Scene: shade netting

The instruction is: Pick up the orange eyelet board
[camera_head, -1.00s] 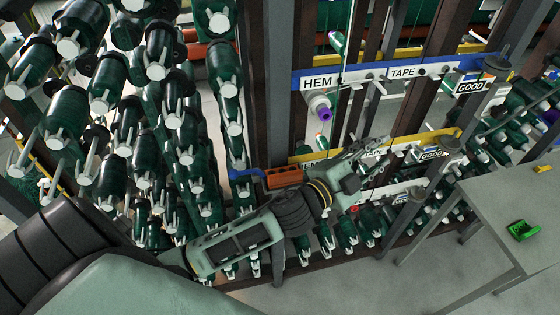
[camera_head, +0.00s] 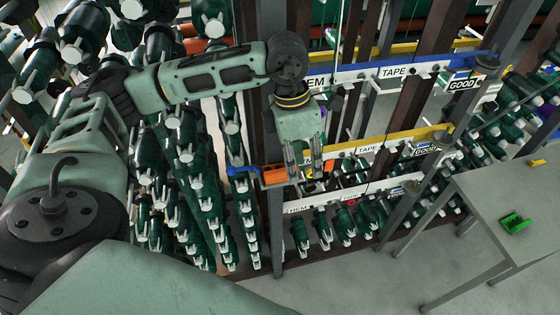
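The orange eyelet board (camera_head: 272,174) is a small block at a dark upright post, in the middle of the view. It sits at the end of a blue bracket (camera_head: 241,171). My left gripper (camera_head: 305,170) points down just to the right of the board. Its two fingers are apart with a gap between them, and I see nothing held. The left finger overlaps the board's right end in the picture; I cannot tell whether they touch. My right gripper is not in view.
Dense rows of green spools on racks fill the left and back. Labelled rails, one blue and white (camera_head: 350,74) and one yellow (camera_head: 385,141), run right of the post. Bare floor lies in front.

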